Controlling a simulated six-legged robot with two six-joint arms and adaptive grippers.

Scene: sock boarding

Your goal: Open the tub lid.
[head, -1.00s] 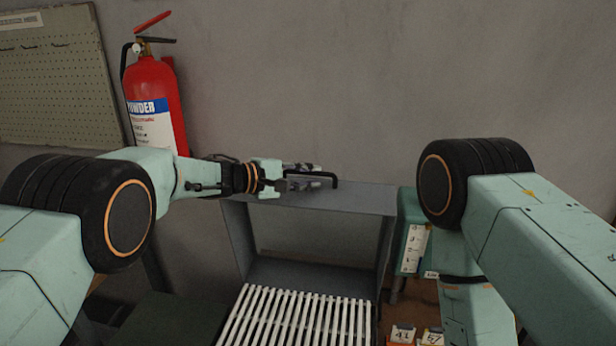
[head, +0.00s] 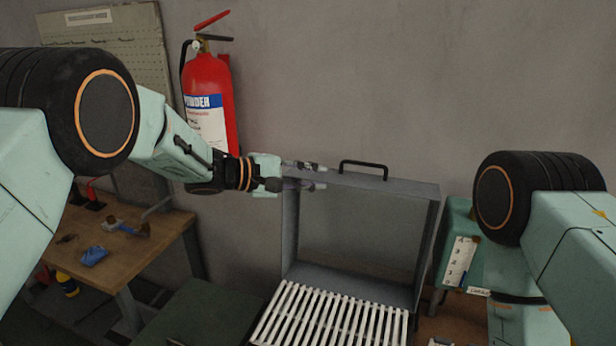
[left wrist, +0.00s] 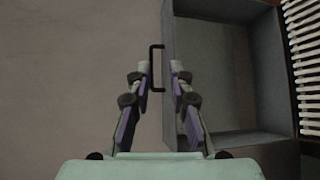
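The tub's grey lid (head: 428,250) stands raised, roughly upright, behind a white slatted rack (head: 330,318), its hollow side facing the rack. A black bar handle (head: 363,168) sits on the lid's top edge. My left gripper (head: 322,177) is at the lid's upper left corner, just left of the handle. In the left wrist view, the fingers of my left gripper (left wrist: 160,70) are apart, with the handle (left wrist: 152,68) showing between and beyond them. I cannot tell whether a finger touches the lid (left wrist: 228,75). My right arm shows at the right, but its gripper is out of view.
A red fire extinguisher (head: 208,100) hangs on the wall behind my left arm. A wooden bench (head: 150,243) with a blue cloth-like item (head: 94,256) stands at the left. A green box (head: 455,225) is close to the lid's right side. A dark green surface (head: 205,318) lies left of the rack.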

